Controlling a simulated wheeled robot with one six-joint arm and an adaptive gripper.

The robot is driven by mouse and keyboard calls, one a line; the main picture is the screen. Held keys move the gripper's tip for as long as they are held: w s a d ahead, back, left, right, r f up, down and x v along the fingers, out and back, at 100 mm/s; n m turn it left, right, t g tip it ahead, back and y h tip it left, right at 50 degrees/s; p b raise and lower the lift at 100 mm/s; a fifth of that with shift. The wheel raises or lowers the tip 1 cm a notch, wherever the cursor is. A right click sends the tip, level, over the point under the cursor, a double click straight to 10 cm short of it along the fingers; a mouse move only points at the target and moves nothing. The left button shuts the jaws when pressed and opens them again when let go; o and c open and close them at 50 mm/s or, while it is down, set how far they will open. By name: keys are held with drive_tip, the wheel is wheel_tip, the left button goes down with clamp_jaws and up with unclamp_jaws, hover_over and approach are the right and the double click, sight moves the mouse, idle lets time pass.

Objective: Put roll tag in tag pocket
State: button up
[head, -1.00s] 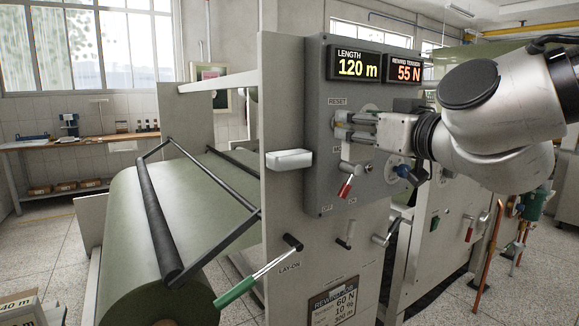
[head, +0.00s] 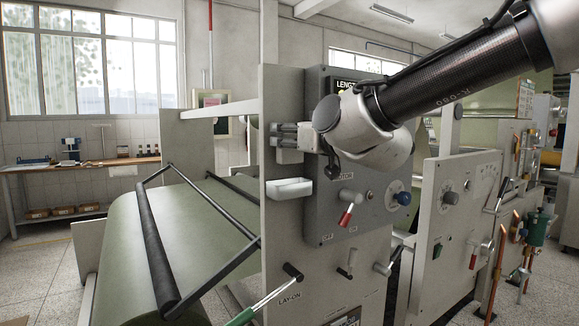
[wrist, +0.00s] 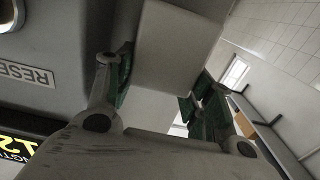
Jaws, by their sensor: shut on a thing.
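The white open-topped tray (head: 290,187), which looks like the tag pocket, is fixed on the front of the machine's side frame, left of the grey control panel (head: 325,215). My gripper (head: 275,135) points left just above it, in front of the frame. In the wrist view my gripper (wrist: 160,98) shows its green-padded fingers some way apart, with pale surfaces between them. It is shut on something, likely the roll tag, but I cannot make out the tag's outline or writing. The gripper's body hides much of that area.
The panel carries a red-tipped lever (head: 347,214) and a blue knob (head: 404,198). The green LAY-ON lever (head: 265,297) sticks out lower down. A large green roll (head: 125,260) with black bars lies left of the frame. Space in front of the tray looks clear.

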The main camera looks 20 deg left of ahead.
sight(290, 163)
drive_tip(key=f, duration=0.6)
drive_tip(key=shift+w+a+f, duration=0.15)
drive_tip(key=shift+a+f, duration=0.05)
drive_tip(key=shift+f, duration=0.05)
drive_tip(key=shift+w+a+f, duration=0.1)
drive_tip(key=shift+a+f, duration=0.05)
drive_tip(key=shift+f, duration=0.1)
drive_tip(key=shift+f, duration=0.15)
drive_tip(key=o, duration=0.7)
